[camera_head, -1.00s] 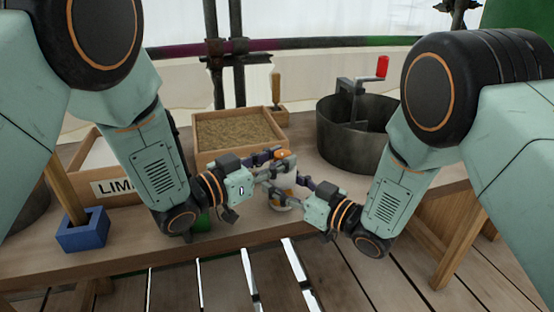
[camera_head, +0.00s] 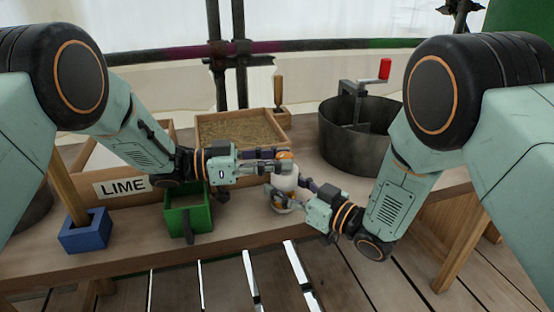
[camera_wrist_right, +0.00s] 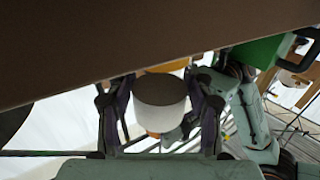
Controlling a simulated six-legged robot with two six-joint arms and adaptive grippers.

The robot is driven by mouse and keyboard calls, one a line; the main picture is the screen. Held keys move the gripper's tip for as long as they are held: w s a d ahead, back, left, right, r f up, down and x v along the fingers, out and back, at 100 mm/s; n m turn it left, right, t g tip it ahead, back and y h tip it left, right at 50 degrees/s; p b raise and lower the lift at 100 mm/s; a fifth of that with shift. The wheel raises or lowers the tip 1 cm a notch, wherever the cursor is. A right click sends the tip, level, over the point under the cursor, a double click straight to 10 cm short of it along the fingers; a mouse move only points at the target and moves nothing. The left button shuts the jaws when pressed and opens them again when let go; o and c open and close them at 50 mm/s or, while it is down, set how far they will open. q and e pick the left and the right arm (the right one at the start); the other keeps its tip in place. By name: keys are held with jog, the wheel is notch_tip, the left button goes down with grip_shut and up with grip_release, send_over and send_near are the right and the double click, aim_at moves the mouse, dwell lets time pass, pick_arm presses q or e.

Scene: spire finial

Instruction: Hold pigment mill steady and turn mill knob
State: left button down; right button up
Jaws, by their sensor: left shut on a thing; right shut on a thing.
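My left gripper (camera_head: 282,161) comes in level from the left and is shut on the mill knob. My right gripper (camera_head: 288,194) is lower and shut around the white body. In the right wrist view, the mill (camera_wrist_right: 160,97) sits between the two dark fingers of my right gripper (camera_wrist_right: 160,90). The fingers hide part of the body and knob.
A green box (camera_head: 188,214) and a blue block (camera_head: 84,232) with a wooden handle stand to the left. Behind are a bin labelled LIME (camera_head: 124,187) and a sand-filled tray (camera_head: 240,130). A dark tub (camera_head: 352,145) with a red-handled crank stands behind right.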

dwell(0.4)
pick_arm(q)
jog(key=c, duration=0.9)
grip_release()
jog(key=shift+c, duration=0.2)
notch_tip(320, 180, up, 10)
jog(key=shift+r, duration=0.1)
